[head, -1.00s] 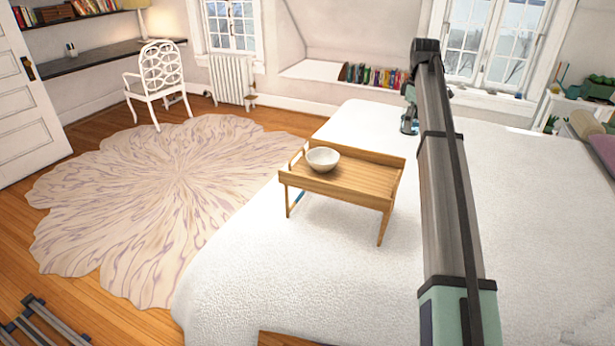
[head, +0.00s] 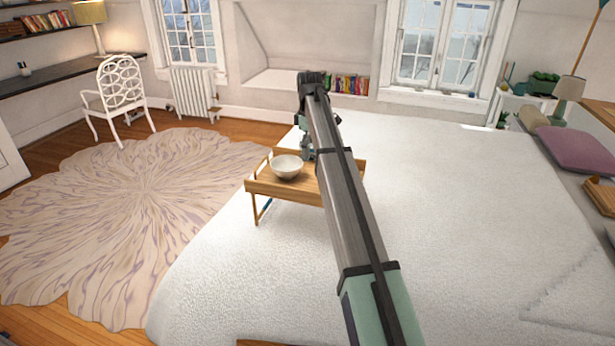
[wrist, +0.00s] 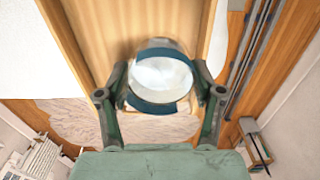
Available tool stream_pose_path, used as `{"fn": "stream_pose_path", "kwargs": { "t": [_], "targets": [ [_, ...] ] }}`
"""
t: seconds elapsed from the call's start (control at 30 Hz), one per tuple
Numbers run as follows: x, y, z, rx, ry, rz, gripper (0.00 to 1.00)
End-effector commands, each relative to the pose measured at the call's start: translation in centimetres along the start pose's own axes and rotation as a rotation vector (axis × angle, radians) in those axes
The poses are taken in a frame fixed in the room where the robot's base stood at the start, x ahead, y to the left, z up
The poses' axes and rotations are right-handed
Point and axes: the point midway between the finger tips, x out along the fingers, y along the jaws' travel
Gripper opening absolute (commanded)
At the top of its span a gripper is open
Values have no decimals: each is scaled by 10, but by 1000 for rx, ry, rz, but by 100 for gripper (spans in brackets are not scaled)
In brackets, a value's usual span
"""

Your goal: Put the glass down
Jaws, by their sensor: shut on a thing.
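The glass (wrist: 162,74) looks round and clear with dark blue bands in the wrist view. My gripper (wrist: 160,88) is shut around it, one finger on each side. Behind the glass in that view is a brown slatted wooden surface, likely the tray (wrist: 105,28); the gap between them cannot be told. In the head view the wooden legged tray (head: 262,187) stands on the bed, with my arm crossing in front of its right part. My gripper (head: 307,149) is mostly hidden at the tray's far side, and the glass is not clearly visible there.
A white bowl (head: 286,168) sits on the tray's left part. The white bed (head: 450,220) is broad and mostly clear to the right. A purple pillow (head: 578,149) lies at the far right. A round rug (head: 130,210) covers the floor at left.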

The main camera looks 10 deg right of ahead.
Motion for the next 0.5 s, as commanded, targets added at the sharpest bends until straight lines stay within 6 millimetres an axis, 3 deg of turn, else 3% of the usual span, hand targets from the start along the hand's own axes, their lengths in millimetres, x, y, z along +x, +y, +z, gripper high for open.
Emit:
{"fn": "stream_pose_path", "kwargs": {
  "t": [0.23,0.5],
  "targets": [
    [56,-1,0,-1,-1,-1,10],
    [81,0,0,-1,0,0,10]
  ]
}}
